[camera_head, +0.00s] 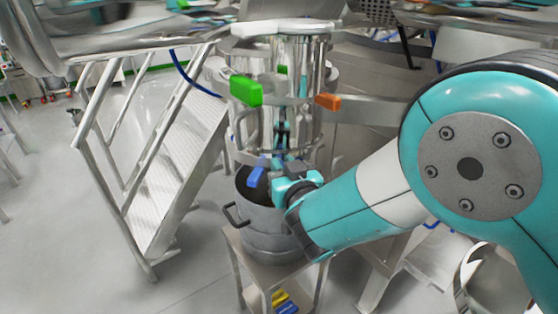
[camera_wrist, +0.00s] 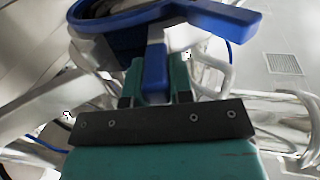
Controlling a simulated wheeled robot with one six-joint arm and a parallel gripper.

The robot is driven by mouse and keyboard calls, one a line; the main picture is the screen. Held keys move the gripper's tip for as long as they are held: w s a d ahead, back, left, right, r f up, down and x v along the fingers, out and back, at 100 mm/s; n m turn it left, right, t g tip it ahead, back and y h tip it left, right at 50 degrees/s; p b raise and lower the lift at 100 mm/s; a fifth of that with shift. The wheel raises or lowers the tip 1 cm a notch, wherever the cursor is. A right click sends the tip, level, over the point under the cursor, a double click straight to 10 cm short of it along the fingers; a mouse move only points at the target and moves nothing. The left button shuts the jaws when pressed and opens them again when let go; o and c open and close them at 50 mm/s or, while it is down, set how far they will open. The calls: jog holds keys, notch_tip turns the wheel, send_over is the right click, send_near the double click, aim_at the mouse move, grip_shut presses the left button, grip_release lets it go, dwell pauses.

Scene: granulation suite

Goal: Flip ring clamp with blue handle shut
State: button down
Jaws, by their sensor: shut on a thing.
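The ring clamp's blue handle (camera_head: 256,177) shows in the head view at the lower end of the steel vessel, just above an open steel drum. In the wrist view a blue handle piece (camera_wrist: 155,72) stands between the fingers of my gripper (camera_wrist: 157,75). A curved blue band (camera_wrist: 112,28) with an arm reaching right lies above it. In the head view my gripper (camera_head: 279,163) is at the clamp, to the right of the blue handle. My gripper is shut on the handle. The clamp's latch is hidden, so I cannot tell its closure.
A green handle (camera_head: 245,91) and an orange handle (camera_head: 327,101) stick out from the vessel (camera_head: 296,75) above. The steel drum (camera_head: 268,222) stands on a small cart (camera_head: 240,262) below. Metal stairs (camera_head: 165,165) rise at left. Open floor lies at far left.

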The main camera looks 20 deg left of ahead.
jog(key=shift+w+r, duration=0.1)
jog(key=shift+r, duration=0.05)
jog(key=c, duration=1)
grip_release()
jog(key=b+v, duration=1.3)
jog(key=v, duration=0.4)
jog(key=shift+d+b, duration=0.2)
jog(key=shift+b, duration=0.1)
